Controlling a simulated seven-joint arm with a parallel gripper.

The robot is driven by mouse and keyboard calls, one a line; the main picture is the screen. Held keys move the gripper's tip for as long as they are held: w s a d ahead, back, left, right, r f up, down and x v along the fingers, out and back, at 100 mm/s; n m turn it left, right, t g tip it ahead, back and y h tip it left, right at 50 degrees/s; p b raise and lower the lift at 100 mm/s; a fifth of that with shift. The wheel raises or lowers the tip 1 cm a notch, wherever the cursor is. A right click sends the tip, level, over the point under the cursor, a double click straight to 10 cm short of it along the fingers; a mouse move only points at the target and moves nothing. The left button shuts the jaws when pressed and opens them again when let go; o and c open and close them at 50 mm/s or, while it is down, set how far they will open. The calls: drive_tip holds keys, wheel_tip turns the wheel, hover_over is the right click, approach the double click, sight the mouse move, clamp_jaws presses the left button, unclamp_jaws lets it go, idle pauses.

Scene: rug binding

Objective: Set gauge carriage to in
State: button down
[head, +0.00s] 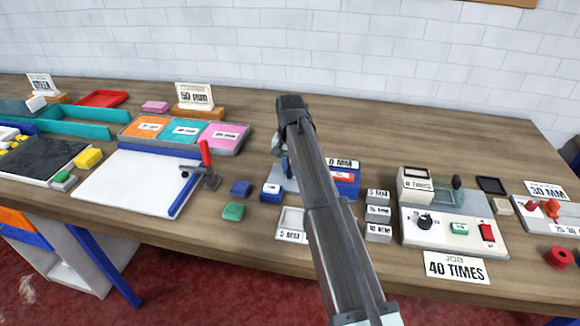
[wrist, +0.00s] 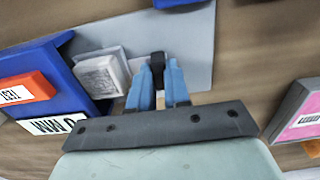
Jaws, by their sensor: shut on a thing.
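In the wrist view the two blue fingers of my gripper (wrist: 158,76) are closed on a small black knob (wrist: 158,58) above a grey plate (wrist: 196,48); I take the knob to be the gauge carriage's handle.
White size blocks (head: 378,212) and a counter unit (head: 450,212) stand to the right. To the left are a white board (head: 130,183) with a red-handled lever (head: 206,154), a tray of coloured cards (head: 238,145) and small blue and green blocks (head: 233,211). The table behind my arm is clear.

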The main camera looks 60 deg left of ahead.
drive_tip(key=w+d, duration=0.4)
drive_tip(key=shift+d, duration=0.1)
drive_tip(key=shift+w, duration=0.1)
drive_tip(key=c, duration=1.1)
unclamp_jaws()
